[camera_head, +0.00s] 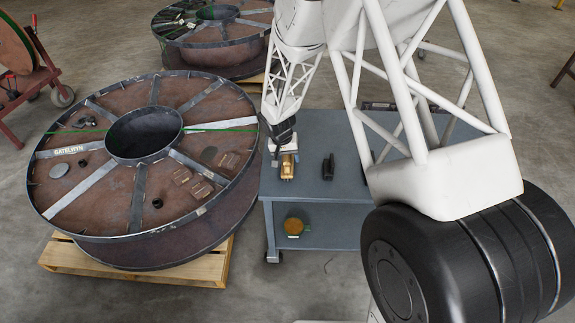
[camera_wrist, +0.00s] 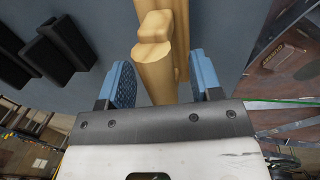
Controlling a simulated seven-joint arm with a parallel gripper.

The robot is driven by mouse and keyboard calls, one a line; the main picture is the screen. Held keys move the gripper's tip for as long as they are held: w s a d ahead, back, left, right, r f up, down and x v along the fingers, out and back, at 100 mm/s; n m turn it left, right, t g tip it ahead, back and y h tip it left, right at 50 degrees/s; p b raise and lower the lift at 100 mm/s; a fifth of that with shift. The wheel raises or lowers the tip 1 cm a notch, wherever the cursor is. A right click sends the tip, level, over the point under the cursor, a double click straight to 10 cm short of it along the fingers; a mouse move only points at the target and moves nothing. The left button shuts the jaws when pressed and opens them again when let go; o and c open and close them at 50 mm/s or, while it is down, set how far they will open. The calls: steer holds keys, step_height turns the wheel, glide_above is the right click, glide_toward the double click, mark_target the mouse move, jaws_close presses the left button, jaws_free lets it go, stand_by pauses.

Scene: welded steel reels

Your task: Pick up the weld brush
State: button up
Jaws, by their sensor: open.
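A tan, wood-coloured piece (camera_head: 287,168), which looks like the weld brush, lies on the grey-blue cart top (camera_head: 308,184) near its left edge. In the wrist view, the tan piece (camera_wrist: 156,68) has a rounded body with a raised block on it. My gripper (camera_head: 284,147) is over the near-left part of the cart, at the far end of this piece. In the wrist view, the blue finger pads of my gripper (camera_wrist: 161,78) stand apart, one on each side of the tan piece, with gaps visible. Bristles are not clearly visible.
Dark blocky objects (camera_head: 328,167) lie to the right on the cart top. A round orange-brown item (camera_head: 294,227) sits on the lower shelf. A large steel reel (camera_head: 85,176) on a wooden pallet (camera_head: 195,268) stands close to the cart's left side. My arm hides the cart's right part.

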steer(key=shift+c, duration=0.2)
steer(key=c, duration=1)
steer(key=shift+r, duration=0.15)
steer(key=shift+c, duration=0.2)
steer(key=shift+r, duration=1.4)
steer(key=shift+s+r, duration=0.2)
steer(key=shift+r, duration=0.1)
steer(key=s+d, duration=0.2)
steer(key=s, duration=0.5)
steer(key=s+d+r, duration=0.1)
steer(key=s+d, duration=0.1)
steer(key=s, duration=0.6)
steer(key=shift+d+r, duration=0.15)
steer(key=shift+d, duration=0.15)
